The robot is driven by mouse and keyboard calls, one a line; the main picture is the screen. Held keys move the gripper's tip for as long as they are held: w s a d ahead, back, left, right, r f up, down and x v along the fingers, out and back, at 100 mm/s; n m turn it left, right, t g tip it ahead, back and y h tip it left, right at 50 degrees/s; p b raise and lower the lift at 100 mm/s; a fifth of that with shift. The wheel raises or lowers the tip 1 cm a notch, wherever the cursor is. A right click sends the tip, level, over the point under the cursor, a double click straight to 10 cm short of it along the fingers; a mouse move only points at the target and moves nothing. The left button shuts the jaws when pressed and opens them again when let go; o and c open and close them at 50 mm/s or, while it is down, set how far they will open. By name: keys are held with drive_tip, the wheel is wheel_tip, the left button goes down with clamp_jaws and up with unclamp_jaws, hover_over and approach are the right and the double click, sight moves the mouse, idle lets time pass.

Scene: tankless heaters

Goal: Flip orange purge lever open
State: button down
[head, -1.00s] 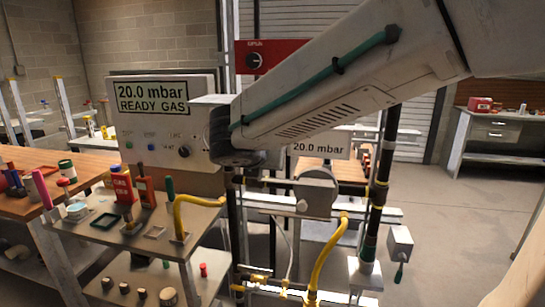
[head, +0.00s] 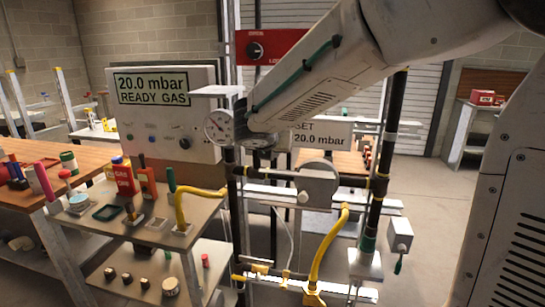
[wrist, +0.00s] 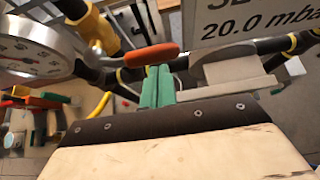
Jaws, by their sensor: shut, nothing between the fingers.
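The orange lever (wrist: 152,54) lies crosswise in the wrist view, its rounded handle just beyond my fingertips. It is mounted near dark pipework with yellow bands. My gripper (wrist: 158,70) has green fingers pressed together with nothing between them. The fingertips appear right at the near edge of the lever; I cannot tell whether they touch. In the head view the lever and fingers are hidden behind my arm. A round pressure gauge (wrist: 30,45) is left of the lever in the wrist view and also shows in the head view (head: 218,127).
A white sign (head: 322,133) reading 20.0 mbar hangs right of the lever; it also shows in the wrist view (wrist: 250,18). A panel (head: 165,115) reads READY GAS. Yellow hoses (head: 330,245) run below. A cart shelf (head: 140,225) with tools stands left. Floor at right is clear.

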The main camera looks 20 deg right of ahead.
drive_tip(key=shift+r+n+h, duration=0.3)
drive_tip(key=shift+r, duration=0.25)
idle(0.5)
drive_tip(key=shift+w+r+n+g+h, duration=0.1)
drive_tip(key=shift+r+n+g+h, duration=0.4)
drive_tip(key=shift+r, duration=0.05)
drive_tip(key=w+a+r+n+g+h, duration=0.2)
drive_tip(key=w+a+r+n+h, duration=0.1)
drive_tip(key=a+r+n+h, duration=0.2)
drive_tip(key=shift+w+r+n+h, duration=0.35)
drive_tip(key=shift+r+n+h, duration=0.25)
drive_tip(key=shift+n+h, duration=0.15)
drive_tip(key=shift+w+a, duration=0.1)
drive_tip(key=shift+a, duration=0.1)
idle(0.4)
drive_tip(key=s+a, duration=0.6)
drive_tip(key=a, duration=0.1)
drive_tip(key=shift+s, duration=0.3)
